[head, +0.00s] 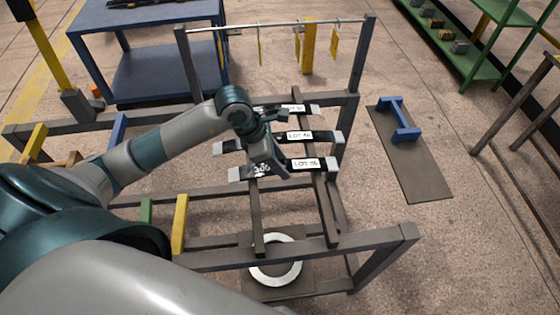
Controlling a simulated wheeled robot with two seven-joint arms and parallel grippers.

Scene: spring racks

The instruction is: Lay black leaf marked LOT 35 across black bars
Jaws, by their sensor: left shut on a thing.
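Three dark leaves with pale end pieces lie crosswise over two long dark bars (328,215) of the rack. The nearest leaf (240,174) has a white label that seems to read LOT 35 or 36, and white digits to its left. The middle leaf (325,137) and far leaf (312,110) have labels too small to read surely. My left gripper (282,168) reaches down from the left and is shut on the nearest leaf, near its middle. That leaf is at or just above the bars; I cannot tell if it touches. My right gripper is not in view.
The rack's metal frame (385,245) surrounds the bars, with a rail (280,25) of hanging yellow tags behind. A white ring (290,272) lies below. A blue stand (400,118) is on a floor mat at right. A blue table (160,70) stands at back left.

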